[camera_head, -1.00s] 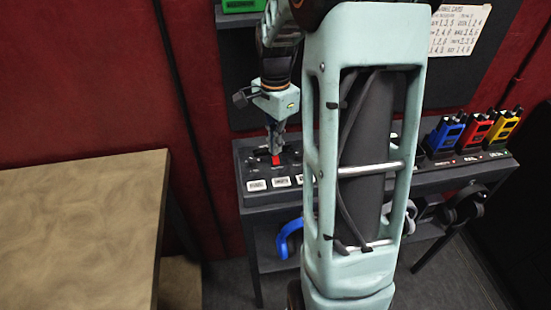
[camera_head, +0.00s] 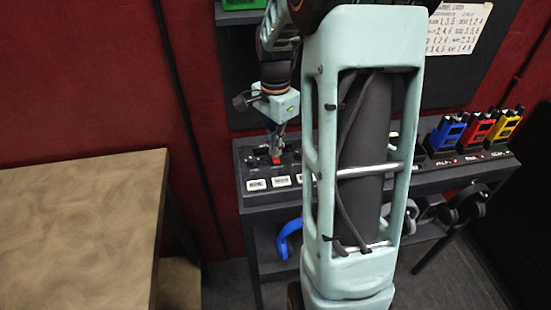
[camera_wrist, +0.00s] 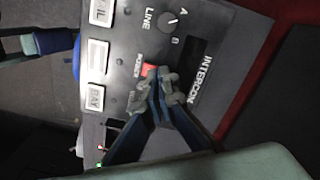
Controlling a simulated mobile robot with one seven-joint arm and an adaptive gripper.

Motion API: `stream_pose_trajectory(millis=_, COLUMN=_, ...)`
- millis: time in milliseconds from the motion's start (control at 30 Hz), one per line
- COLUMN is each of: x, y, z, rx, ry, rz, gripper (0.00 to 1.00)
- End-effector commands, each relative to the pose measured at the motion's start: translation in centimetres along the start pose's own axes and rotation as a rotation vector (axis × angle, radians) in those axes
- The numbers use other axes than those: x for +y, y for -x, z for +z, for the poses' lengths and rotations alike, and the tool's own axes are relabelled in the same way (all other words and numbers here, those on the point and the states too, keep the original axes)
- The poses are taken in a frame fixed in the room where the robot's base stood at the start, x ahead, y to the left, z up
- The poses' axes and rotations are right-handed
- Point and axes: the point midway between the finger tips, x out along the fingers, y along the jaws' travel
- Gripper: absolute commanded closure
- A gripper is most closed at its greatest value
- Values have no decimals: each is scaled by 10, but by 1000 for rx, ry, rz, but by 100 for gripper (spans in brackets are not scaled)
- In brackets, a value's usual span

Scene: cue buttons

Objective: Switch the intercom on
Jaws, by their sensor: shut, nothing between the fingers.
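The intercom panel (camera_wrist: 118,48) is a dark box with the word INTERCOM, a LINE knob (camera_wrist: 170,20) marked A and B, and a row of white buttons (camera_wrist: 98,55). A red switch (camera_wrist: 149,69) beside the POWER label is partly hidden by my fingertips. My gripper (camera_wrist: 160,88) is shut and empty, with its tips at the red switch; I cannot tell for sure whether they touch it. In the head view my gripper (camera_head: 277,150) points down at the red switch (camera_head: 276,161) on the shelf's left end.
Blue, red and yellow radios (camera_head: 478,128) stand at the shelf's right end. Headsets (camera_head: 462,205) and a blue one (camera_head: 287,238) hang below. A paper sheet (camera_head: 458,28) is on the back board. A wooden table (camera_head: 75,230) stands at left. My arm hides the shelf's middle.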

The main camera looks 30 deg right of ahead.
Motion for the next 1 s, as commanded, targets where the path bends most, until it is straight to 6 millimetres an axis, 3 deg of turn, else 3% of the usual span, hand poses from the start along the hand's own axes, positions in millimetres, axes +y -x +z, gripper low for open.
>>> stream_pose_trajectory(millis=667, x=0, y=-9, z=0, rx=-1, ry=0, rz=1, gripper=100)
stream_pose_trajectory(millis=1000, x=0, y=14, z=0, rx=-1, ry=0, rz=0, gripper=100)
